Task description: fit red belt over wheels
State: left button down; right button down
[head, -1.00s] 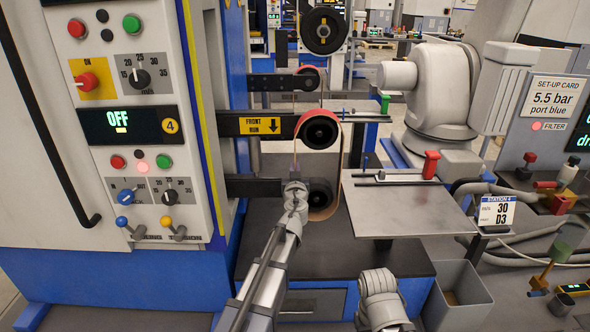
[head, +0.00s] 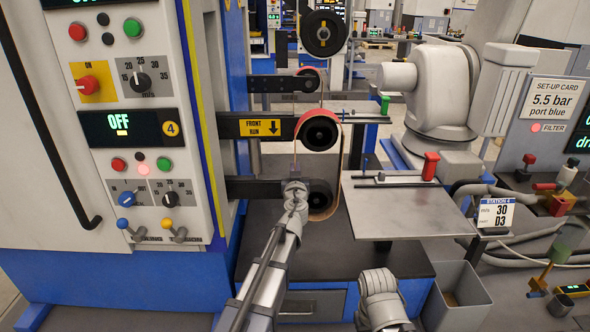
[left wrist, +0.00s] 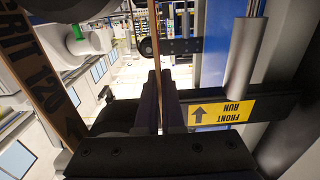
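The red belt (head: 304,121) runs over the top of the middle black wheel (head: 320,133). Its tan side (head: 330,212) shows around the right and underside of the lower black wheel (head: 318,196). A smaller wheel (head: 310,77) with a red edge sits above them. My left gripper (head: 294,186) is at the left of the lower wheel, partly covering it. In the left wrist view its two dark fingers (left wrist: 161,100) are close together on a thin edge-on strip of the belt (left wrist: 154,45). The right gripper is out of view; only part of my right arm shows at the bottom.
A black arm with a yellow "FRONT RUN" label (head: 262,127) holds the middle wheel. A flat metal table (head: 400,210) with a red-handled clamp stands to the right. The control panel (head: 140,130) is at the left, and a grey bin (head: 462,300) stands below right.

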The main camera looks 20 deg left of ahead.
pick_arm(q)
jog(key=shift+s+r, duration=0.1)
jog(key=shift+s, duration=0.05)
dwell(0.3)
jog(key=v, duration=1.2)
jog(key=shift+s, duration=0.35)
dwell(0.8)
jog(key=shift+s+d, duration=0.1)
jog(key=shift+d, duration=0.05)
